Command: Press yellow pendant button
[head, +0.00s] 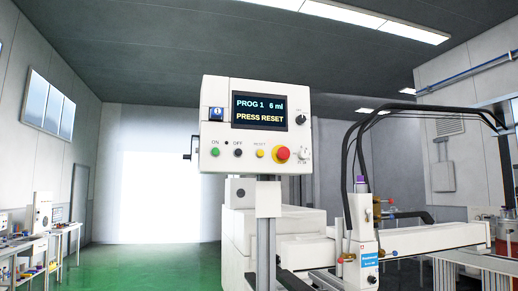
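A white pendant box (220,140) stands on a grey post in the middle of the head view. Its dark screen (262,111) reads "PROG 1 6 ml" and "PRESS RESET". The small yellow button (260,153) is on the front panel, below a label that appears to read RESET. A green button (215,152) and a black button (238,153) sit to its left. A larger red mushroom button (282,153) on a yellow collar sits close to its right. Nothing covers the yellow button. Neither of my grippers is in view.
A white machine body (300,250) stands behind the post. A dispensing unit (362,250) with black hoses (347,160) rises to the right of the pendant. Benches with equipment (25,247) line the left wall. Green floor (150,265) is clear at the left.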

